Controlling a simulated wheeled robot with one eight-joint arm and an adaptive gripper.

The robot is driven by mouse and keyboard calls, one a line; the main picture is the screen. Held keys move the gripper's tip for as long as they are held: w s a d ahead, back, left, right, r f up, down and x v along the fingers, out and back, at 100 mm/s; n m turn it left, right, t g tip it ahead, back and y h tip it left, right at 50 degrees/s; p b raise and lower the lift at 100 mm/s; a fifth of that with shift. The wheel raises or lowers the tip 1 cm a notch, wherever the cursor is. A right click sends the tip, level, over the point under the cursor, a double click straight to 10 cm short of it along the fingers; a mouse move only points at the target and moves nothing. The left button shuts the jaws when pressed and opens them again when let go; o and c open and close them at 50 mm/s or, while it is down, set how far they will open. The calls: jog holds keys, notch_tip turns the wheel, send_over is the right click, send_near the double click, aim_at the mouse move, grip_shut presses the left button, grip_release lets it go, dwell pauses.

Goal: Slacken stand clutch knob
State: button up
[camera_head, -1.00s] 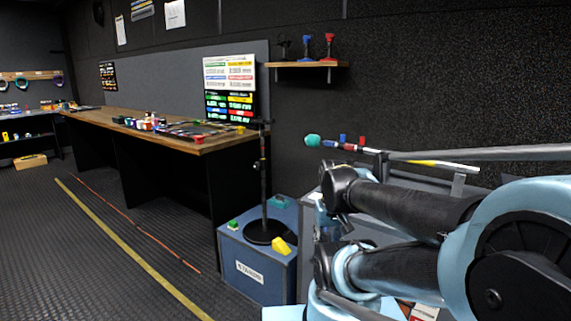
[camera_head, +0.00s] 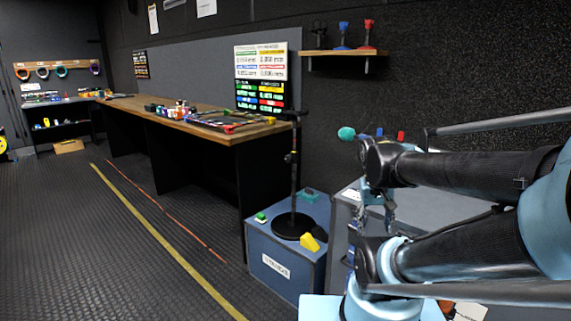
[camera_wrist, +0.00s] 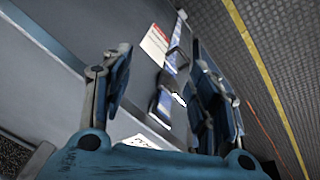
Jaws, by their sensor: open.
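A black stand (camera_head: 295,180) rises from a round black base on a blue box (camera_head: 290,262) in the head view. A small clutch knob (camera_head: 291,157) shows partway up its pole, too small to make out in detail. My gripper shows in the wrist view (camera_wrist: 160,62) with its two blue fingers spread apart and nothing held between them. In the head view my arm is on the right, and the gripper is mostly hidden among its links, to the right of the stand and apart from it. I cannot make out the stand or knob in the wrist view.
A grey cabinet is at the right, under my arm. The floor at left is clear.

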jog(key=w+a+r+m+t+h, duration=0.1)
jog(key=w+a+r+h, duration=0.1)
jog(key=w, duration=0.6)
jog(key=w+a+r+m+t+h, duration=0.1)
jog(key=w+a+r+h, duration=0.15)
jog(key=w, duration=0.45)
jog(key=w+a+r+m+t+h, duration=0.1)
jog(key=w+a+r, duration=0.15)
jog(key=w, duration=0.55)
jog(key=m+t+h, duration=0.4)
jog(key=m+t, duration=0.2)
jog(key=t, duration=0.3)
send_near(287, 160)
jog(key=x, duration=0.9)
jog(key=shift+w+d, duration=0.1)
jog(key=c, duration=1.1)
